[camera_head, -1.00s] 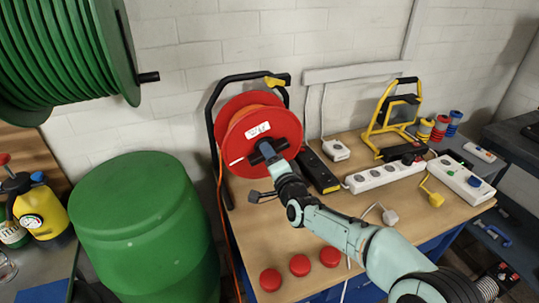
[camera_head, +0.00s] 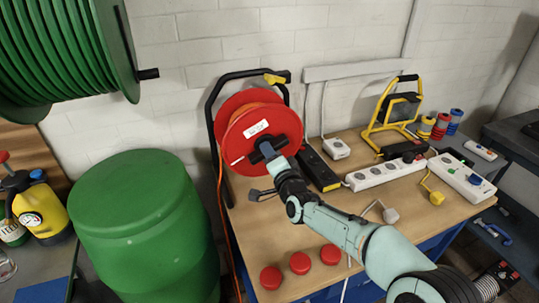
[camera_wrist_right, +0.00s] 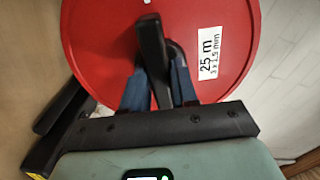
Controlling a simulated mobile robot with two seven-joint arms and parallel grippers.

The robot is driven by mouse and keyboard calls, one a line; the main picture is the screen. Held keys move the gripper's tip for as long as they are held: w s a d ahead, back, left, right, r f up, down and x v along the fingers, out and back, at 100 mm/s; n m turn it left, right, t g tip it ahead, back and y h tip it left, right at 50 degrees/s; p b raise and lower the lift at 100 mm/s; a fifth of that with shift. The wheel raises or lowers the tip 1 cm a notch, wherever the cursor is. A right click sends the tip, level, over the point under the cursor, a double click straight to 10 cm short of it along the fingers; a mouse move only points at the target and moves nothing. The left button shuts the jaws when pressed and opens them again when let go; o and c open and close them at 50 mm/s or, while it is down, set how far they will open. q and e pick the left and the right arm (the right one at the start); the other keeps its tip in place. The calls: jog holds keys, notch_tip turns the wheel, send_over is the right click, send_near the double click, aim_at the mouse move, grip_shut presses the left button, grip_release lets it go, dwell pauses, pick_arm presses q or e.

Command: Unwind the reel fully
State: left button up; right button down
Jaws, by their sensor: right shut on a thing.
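The red cable reel (camera_head: 278,128) stands on the table's left part in a black tube frame (camera_head: 212,120) with a yellow grip on top. Orange cable (camera_head: 220,190) hangs from its left side past the table edge. My right gripper (camera_head: 264,152) is at the front face of the reel. In the right wrist view, its blue fingers (camera_wrist_right: 158,85) are shut on a black bar (camera_wrist_right: 152,55), which looks like the crank handle. The red face carries a white label (camera_wrist_right: 209,53) reading 25 m. My left gripper is not in view.
A green barrel (camera_head: 140,220) stands left of the table, with a large green hose reel (camera_head: 65,50) above. Three red caps (camera_head: 300,262) lie at the table front. White power strips (camera_head: 385,173) and a yellow lamp stand (camera_head: 372,125) are to the right.

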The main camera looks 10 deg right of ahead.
jog(key=shift+d+n+b, duration=0.2)
jog(key=shift+n+b, duration=0.35)
jog(key=shift+n, duration=6.95)
jog(key=shift+d+n+b, duration=0.15)
jog(key=shift+n+b, duration=0.4)
jog(key=shift+n, duration=7.25)
jog(key=c, duration=1)
grip_release()
jog(key=shift+o, duration=0.2)
